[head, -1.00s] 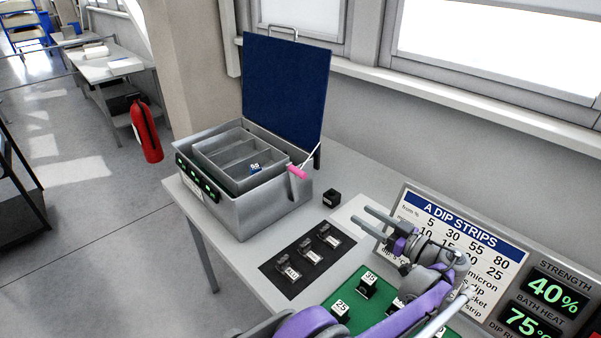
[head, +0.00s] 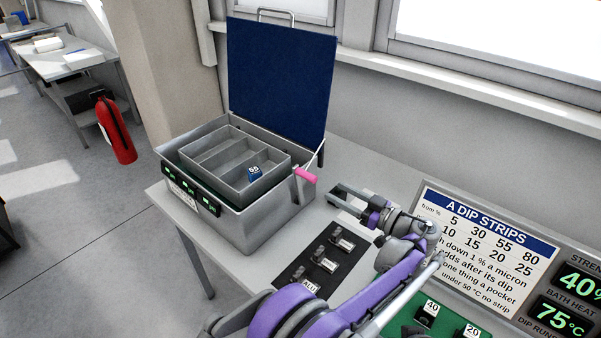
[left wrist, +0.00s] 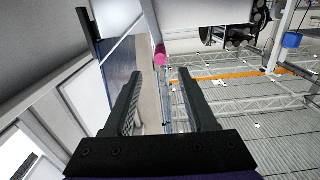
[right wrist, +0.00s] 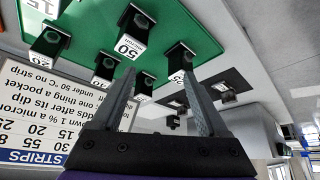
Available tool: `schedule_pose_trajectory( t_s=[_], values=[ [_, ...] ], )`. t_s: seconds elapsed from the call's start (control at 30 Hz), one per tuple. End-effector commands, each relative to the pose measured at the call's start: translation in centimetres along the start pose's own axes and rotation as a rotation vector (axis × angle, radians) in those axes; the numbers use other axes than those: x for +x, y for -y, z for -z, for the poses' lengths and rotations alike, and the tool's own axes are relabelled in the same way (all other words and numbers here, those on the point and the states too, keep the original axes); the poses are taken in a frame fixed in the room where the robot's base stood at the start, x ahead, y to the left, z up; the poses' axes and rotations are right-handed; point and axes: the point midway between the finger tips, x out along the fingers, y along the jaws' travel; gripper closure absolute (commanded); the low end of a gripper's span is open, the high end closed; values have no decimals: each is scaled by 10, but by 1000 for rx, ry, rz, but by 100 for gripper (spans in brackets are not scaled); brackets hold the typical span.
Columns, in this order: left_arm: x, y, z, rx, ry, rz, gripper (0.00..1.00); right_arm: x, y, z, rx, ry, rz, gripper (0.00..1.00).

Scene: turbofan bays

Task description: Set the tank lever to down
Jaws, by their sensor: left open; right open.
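The tank (head: 262,228) is a grey box with its dark blue lid (head: 280,85) standing open. Its lever ends in a pink grip (head: 306,176) on the tank's right side, at the top of a grey upright piece, near rim height. My left gripper (head: 336,196) is open and empty, just right of the pink grip and apart from it. In the left wrist view the pink grip (left wrist: 160,55) shows ahead, between the fingertips. My right gripper (right wrist: 160,74) is open and empty near the green board (right wrist: 185,30).
A divided tray (head: 222,165) in the tank holds a blue block (head: 254,173). A sign (head: 485,245) and displays stand at the right. The lid's thin stay runs close to the pink grip.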

Motion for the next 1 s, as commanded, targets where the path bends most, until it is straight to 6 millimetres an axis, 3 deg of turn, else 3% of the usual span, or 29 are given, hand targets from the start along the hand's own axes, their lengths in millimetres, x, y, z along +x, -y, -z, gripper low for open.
schedule_pose_trajectory(
  t_s=[0.17, 0.4, 0.6, 1.0],
  values=[
    [20, 1, 0, 0, 0, 3, 43, 1, 0, -1, 0, 1, 0, 23],
    [67, 1, 0, 1, 0, 4, 43, 1, 0, -2, 0, 2, 0, 23],
    [95, 1, 0, 1, 0, 2, 43, 2, 0, -2, 0, 2, 0, 23],
    [107, 0, 0, 0, 0, 0, 43, 2, 0, -2, 0, 2, 0, 23]
  ],
)
